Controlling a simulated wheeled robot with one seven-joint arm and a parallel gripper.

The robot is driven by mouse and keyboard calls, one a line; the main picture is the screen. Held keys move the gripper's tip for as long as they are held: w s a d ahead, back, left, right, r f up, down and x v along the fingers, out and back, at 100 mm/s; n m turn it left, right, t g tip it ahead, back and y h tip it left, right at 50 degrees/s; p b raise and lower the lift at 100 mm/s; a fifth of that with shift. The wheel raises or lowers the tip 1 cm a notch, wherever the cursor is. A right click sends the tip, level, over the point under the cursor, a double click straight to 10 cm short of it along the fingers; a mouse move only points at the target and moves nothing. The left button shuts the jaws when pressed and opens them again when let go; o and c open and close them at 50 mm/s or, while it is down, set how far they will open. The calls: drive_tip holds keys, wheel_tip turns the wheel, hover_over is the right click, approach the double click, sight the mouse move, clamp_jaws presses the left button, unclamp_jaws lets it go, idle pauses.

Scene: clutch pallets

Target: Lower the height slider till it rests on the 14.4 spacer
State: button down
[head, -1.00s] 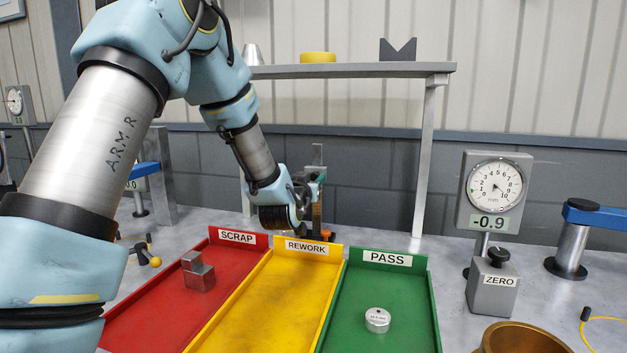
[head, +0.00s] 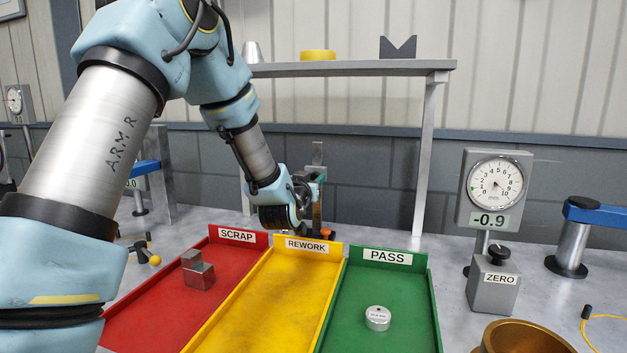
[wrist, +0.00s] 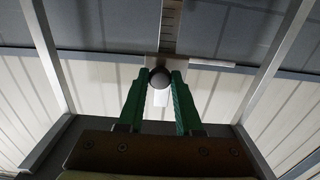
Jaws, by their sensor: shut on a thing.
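The height gauge stands behind the yellow REWORK tray; its upright scale shows in the head view (head: 317,155) and, with ruled marks, in the wrist view (wrist: 171,25). In the wrist view the pale slider (wrist: 205,63) crosses the scale, with a dark round knob (wrist: 160,78) on it. My gripper (wrist: 160,84) is shut on this knob, a green finger on each side. In the head view my wrist hides most of the gauge and the gripper. The 14.4 spacer cannot be made out under the slider; a round silver disc with small, unreadable lettering (head: 377,318) lies in the PASS tray.
Red SCRAP (head: 150,300), yellow REWORK (head: 262,310) and green PASS (head: 408,315) trays lie in front. Metal blocks (head: 198,272) sit in SCRAP. A shelf (head: 350,70) spans behind. A dial reading -0.9 (head: 495,190), a ZERO block (head: 492,293) and a brass bowl (head: 525,338) stand right.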

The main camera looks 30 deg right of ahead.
wheel_tip(320, 180, down, 9)
drive_tip(key=b, duration=0.8)
drive_tip(key=shift+f+b, duration=0.15)
drive_tip(key=shift+b, duration=0.2)
drive_tip(key=c, duration=0.6)
unclamp_jaws()
drive_tip(key=shift+s+a, duration=0.1)
drive_tip(key=b+v, duration=0.2)
drive_tip(key=v, duration=0.8)
drive_tip(key=shift+s+a+b, duration=0.2)
drive_tip(key=shift+b, duration=0.2)
